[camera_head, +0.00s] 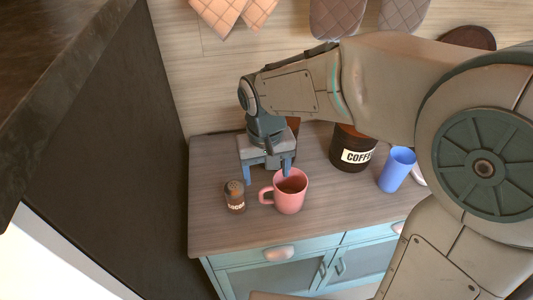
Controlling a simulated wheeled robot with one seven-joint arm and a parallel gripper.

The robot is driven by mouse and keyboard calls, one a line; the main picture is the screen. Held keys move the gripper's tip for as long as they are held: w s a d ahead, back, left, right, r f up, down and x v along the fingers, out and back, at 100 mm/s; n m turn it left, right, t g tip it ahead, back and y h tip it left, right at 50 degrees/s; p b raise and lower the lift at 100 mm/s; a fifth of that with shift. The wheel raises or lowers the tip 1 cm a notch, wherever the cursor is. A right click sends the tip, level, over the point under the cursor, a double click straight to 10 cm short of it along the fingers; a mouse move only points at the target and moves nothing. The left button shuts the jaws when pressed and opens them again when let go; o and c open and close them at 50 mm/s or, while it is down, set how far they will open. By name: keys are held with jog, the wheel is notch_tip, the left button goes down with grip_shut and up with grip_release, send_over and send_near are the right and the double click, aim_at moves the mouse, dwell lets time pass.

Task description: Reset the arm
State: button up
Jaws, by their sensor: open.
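My arm reaches in from the right over a wooden counter. My gripper (267,177) hangs at its end, pointing down, with its two blue fingers spread apart. A pink mug (291,192) stands upright on the counter just in front of and to the right of the gripper, its handle towards the left. The right finger overlaps the mug's back rim in the picture; I cannot tell whether they touch. I see nothing held between the fingers.
A small brown jar (235,198) stands left of the mug. A dark coffee canister (351,150) and a blue cup (396,170) stand to the right, partly near my arm. A dark tall panel (120,150) borders the counter (215,235) on the left. Mitts (337,18) hang on the wall.

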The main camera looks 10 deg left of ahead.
notch_tip(320, 180, up, 6)
jog(key=s+d+f+m+t, duration=0.1)
jog(key=s+d, duration=0.3)
jog(key=d, duration=0.6)
jog(key=s+d+f+m+t, duration=0.2)
jog(key=s+d+m, duration=0.1)
jog(key=d, duration=0.8)
jog(key=shift+s, duration=0.5)
jog(key=shift+a, duration=0.1)
